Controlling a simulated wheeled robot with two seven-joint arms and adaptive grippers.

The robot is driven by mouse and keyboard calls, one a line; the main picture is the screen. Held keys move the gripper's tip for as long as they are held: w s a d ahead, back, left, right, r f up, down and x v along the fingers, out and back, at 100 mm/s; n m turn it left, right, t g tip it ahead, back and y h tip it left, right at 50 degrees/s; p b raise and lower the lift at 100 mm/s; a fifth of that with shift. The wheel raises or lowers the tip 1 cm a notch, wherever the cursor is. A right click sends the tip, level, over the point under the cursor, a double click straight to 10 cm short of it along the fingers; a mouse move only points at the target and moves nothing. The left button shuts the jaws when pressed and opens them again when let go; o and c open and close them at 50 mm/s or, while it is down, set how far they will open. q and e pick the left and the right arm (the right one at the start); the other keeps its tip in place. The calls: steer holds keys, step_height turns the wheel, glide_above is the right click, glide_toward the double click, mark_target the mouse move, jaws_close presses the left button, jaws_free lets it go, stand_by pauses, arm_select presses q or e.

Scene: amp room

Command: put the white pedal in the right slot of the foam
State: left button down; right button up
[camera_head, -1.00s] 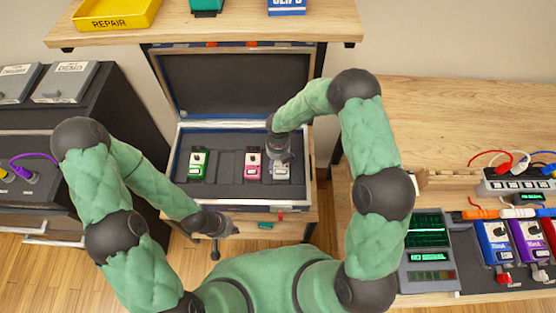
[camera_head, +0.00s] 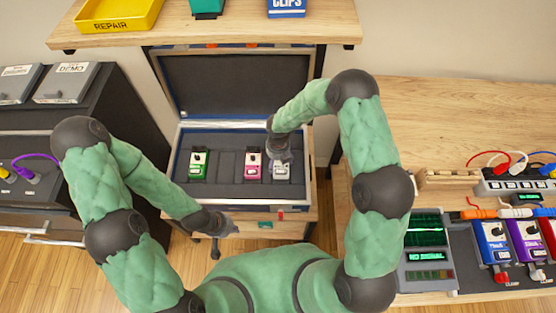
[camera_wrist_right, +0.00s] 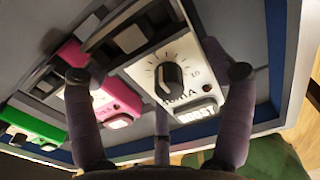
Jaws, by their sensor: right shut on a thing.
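The white pedal (camera_head: 283,170) is at the right end of the dark foam (camera_head: 227,180) in the open case, over or in the right slot; I cannot tell how deep it sits. In the right wrist view the white pedal (camera_wrist_right: 172,75) shows its black knob and lies between the fingers of my right gripper (camera_wrist_right: 162,88), shut on it. My right gripper (camera_head: 281,158) comes from above and hides the pedal's far end. My left gripper (camera_head: 225,232) is in front of the case, away from the pedals; its jaw is too small to read.
A green pedal (camera_head: 199,164) stands in the foam's left slot and a pink pedal (camera_head: 253,166) stands left of the white one. Between them the foam has free room. The raised case lid (camera_head: 235,85) stands behind, under a shelf (camera_head: 220,30). A wooden bench (camera_head: 460,120) is at right.

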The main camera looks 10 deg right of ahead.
steer(key=shift+f, duration=0.75)
stand_by(0.9)
steer(key=shift+s+f, duration=0.15)
stand_by(0.7)
steer(key=o, duration=1.4)
steer(key=shift+r+p, duration=3.2)
steer(key=shift+r, duration=0.4)
